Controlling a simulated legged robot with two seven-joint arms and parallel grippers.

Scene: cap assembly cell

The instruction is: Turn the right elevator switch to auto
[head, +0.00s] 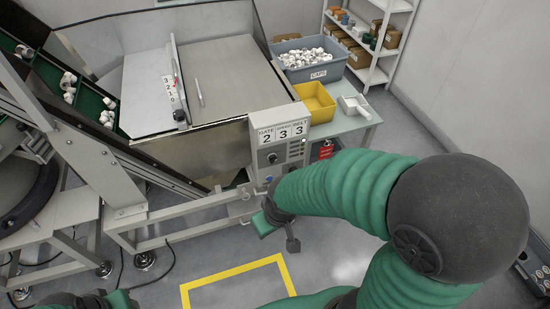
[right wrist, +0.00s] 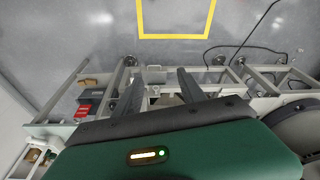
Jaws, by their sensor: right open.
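The grey control box (head: 281,143) stands at the front corner of the hopper, with number cards 2, 3, 3 on top and small dark knobs on its face. The switch labels are too small to read, so I cannot tell the elevator switch's setting. My right gripper (head: 279,227) hangs below and in front of the box, apart from it, partly behind my right forearm. In the right wrist view its two dark fingers (right wrist: 160,88) are spread, with nothing between them. Green and black parts of my left arm show at the bottom left edge; its fingers cannot be made out.
A steel hopper (head: 225,75) and a green inclined conveyor (head: 88,100) with white caps stand left. Floor inside the yellow marking (head: 235,272) is clear.

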